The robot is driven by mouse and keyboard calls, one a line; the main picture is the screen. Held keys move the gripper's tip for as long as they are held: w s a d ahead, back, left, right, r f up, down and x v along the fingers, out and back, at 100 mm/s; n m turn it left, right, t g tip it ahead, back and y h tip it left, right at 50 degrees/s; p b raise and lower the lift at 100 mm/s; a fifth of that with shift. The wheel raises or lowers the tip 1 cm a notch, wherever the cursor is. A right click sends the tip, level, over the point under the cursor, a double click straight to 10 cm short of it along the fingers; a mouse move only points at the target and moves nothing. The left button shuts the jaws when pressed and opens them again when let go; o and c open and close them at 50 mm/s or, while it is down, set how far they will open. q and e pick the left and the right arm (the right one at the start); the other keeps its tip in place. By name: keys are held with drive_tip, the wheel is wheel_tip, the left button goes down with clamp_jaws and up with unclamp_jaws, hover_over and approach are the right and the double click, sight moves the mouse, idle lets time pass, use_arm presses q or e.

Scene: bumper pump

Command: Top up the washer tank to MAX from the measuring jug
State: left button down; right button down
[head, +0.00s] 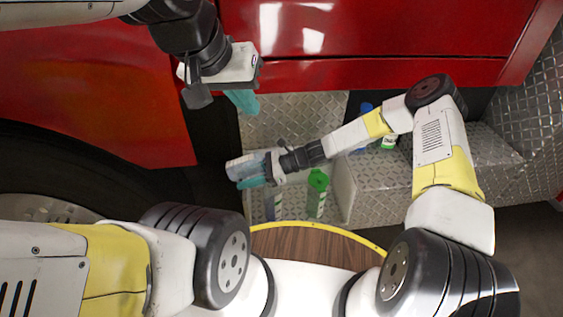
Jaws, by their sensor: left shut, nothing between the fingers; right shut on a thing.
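My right gripper (251,181) reaches in from the right at the middle of the head view. Its teal fingers are shut on a clear, bluish vessel, seemingly the measuring jug (236,165), held tilted or on its side. The liquid level inside cannot be made out. My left gripper (243,103) is higher up, in front of the red bodywork. Its teal fingers point down, shut and empty, apart from the jug. I cannot make out the washer tank or its MAX mark with certainty.
A green bottle (317,187) stands below my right wrist, near a diamond-plate step (375,180). A blue item (366,109) and another green-labelled bottle (388,143) are partly behind my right forearm. Red bodywork (390,30) spans the top; a dark tyre (80,165) is at left.

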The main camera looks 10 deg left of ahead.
sight(244, 170)
drive_tip(key=shift+d+r+y, duration=0.3)
drive_tip(key=shift+r+y, duration=0.1)
drive_tip(key=shift+y, duration=0.1)
drive_tip(key=shift+w, duration=0.1)
drive_tip(key=shift+a+r+y, duration=0.4)
drive_tip(key=shift+r+y, duration=0.1)
drive_tip(key=shift+r, duration=0.25)
drive_tip(key=shift+r+g+y, duration=0.45)
drive_tip(key=shift+g+y, duration=0.05)
drive_tip(key=shift+y, duration=0.2)
idle(0.6)
drive_tip(key=shift+a+f+h, duration=0.15)
drive_tip(key=shift+h, duration=0.25)
drive_tip(key=f+h, duration=0.1)
drive_tip(key=a+f+h, duration=0.1)
drive_tip(key=t+h, duration=0.1)
drive_tip(key=shift+s+a+f, duration=0.25)
drive_tip(key=shift+s+f, duration=0.1)
drive_tip(key=shift+f, duration=0.05)
drive_tip(key=shift+s, duration=0.1)
drive_tip(key=shift+d+h, duration=0.15)
drive_tip(key=shift+h, duration=0.15)
